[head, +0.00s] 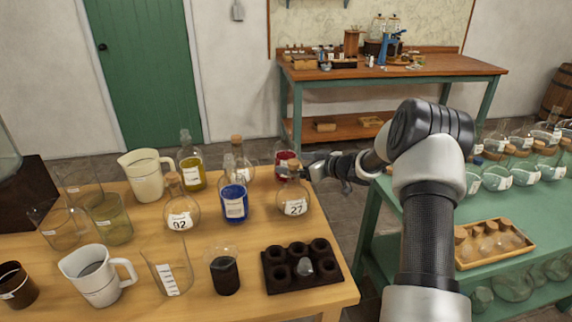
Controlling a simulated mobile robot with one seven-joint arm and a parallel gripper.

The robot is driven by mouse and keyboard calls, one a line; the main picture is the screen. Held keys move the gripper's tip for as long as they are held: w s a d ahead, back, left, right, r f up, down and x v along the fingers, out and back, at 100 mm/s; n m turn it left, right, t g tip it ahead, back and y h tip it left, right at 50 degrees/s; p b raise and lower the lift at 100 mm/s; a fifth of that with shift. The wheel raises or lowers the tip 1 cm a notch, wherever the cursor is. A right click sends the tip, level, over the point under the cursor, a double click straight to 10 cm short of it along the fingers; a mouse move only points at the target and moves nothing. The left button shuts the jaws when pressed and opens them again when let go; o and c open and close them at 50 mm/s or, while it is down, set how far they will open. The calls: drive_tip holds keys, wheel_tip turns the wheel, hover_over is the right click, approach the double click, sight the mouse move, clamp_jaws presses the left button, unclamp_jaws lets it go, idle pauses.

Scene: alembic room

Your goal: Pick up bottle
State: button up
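Several glass bottles stand on the wooden table. A round corked flask labelled 27 (293,199) stands near the right edge, with a bottle of red liquid (284,160) just behind it. A blue bottle (234,205), a round corked flask labelled 92 (181,212), a yellow bottle (191,169) and a clear corked bottle (239,163) stand further left. My gripper (318,171) is at the table's right side, close to the neck of the flask labelled 27 and the red bottle. I cannot tell whether it touches either, and its fingers are too small to read.
The wooden table (235,258) also holds a dark rack (303,285), a dark-filled beaker (224,271), a white jug (96,275) and a cream jug (147,176). A green table (387,224) with flasks stands right. A workbench (420,66) stands behind.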

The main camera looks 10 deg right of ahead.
sight(290, 134)
drive_tip(key=shift+b+x, duration=0.6)
drive_tip(key=shift+x, duration=2.05)
drive_tip(key=shift+w+r, duration=0.1)
drive_tip(key=c, duration=1.7)
drive_tip(key=shift+r, duration=0.15)
drive_tip(key=shift+c, duration=0.4)
drive_tip(key=shift+r, duration=0.15)
drive_tip(key=shift+r+p, duration=1.5)
drive_tip(key=shift+r, duration=3.3)
